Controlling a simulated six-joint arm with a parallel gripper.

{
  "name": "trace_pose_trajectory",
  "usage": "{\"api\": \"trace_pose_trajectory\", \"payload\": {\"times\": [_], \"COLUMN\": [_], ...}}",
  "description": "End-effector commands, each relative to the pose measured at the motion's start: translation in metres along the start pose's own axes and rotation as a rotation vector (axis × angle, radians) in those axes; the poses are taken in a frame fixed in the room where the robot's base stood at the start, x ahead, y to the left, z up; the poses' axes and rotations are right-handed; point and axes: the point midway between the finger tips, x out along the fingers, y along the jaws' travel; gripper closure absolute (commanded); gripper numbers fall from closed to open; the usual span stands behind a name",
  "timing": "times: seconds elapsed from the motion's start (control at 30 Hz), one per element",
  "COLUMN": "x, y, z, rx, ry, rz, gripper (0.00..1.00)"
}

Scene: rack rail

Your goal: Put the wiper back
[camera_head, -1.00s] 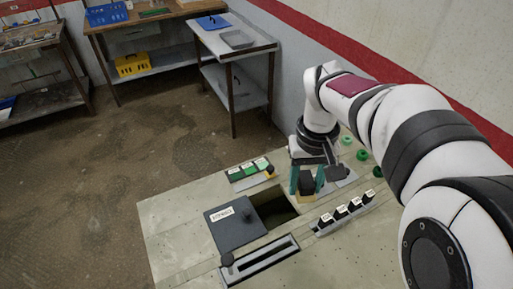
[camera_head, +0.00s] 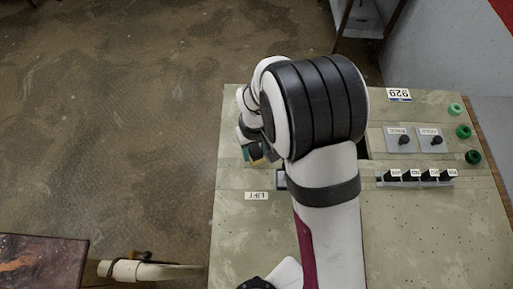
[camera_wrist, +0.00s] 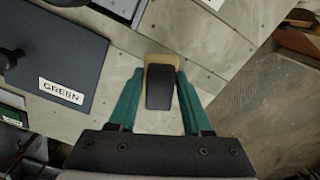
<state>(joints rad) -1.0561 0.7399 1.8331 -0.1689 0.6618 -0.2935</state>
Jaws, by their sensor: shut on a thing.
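The wiper (camera_wrist: 160,85), a small block with a tan edge and a dark face, sits between the two teal fingers of my gripper (camera_wrist: 158,92) in the wrist view. My gripper is shut on it. In the head view my gripper (camera_head: 254,154) shows only in part beside my arm, near the left edge of the bench (camera_head: 240,230). A bit of tan from the wiper (camera_head: 257,155) shows there. I cannot tell how high it is held above the bench. My arm hides much of the bench's middle.
The head view shows a row of black switches (camera_head: 415,178), two knob plates (camera_head: 400,140), green buttons (camera_head: 463,131) and a LIFT label (camera_head: 257,195). Bare floor (camera_head: 110,120) lies left of the bench.

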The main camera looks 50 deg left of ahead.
Motion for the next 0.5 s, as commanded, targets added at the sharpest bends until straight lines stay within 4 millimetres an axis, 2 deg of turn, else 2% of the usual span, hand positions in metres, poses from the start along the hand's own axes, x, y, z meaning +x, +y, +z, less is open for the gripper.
{"api": "trace_pose_trajectory", "payload": {"times": [0.1, 0.43, 0.47, 0.5], "x": [0.0128, 0.0161, 0.0157, 0.0156], "y": [0.0004, 0.0005, 0.0005, 0.0006], "z": [-0.0003, -0.0003, -0.0004, -0.0004], "rx": [0.000, 0.001, 0.001, 0.001], "ry": [0.001, 0.001, 0.001, 0.001], "rz": [0.001, 0.001, 0.001, 0.001], "gripper": [1.00, 1.00, 0.46, 0.39]}}
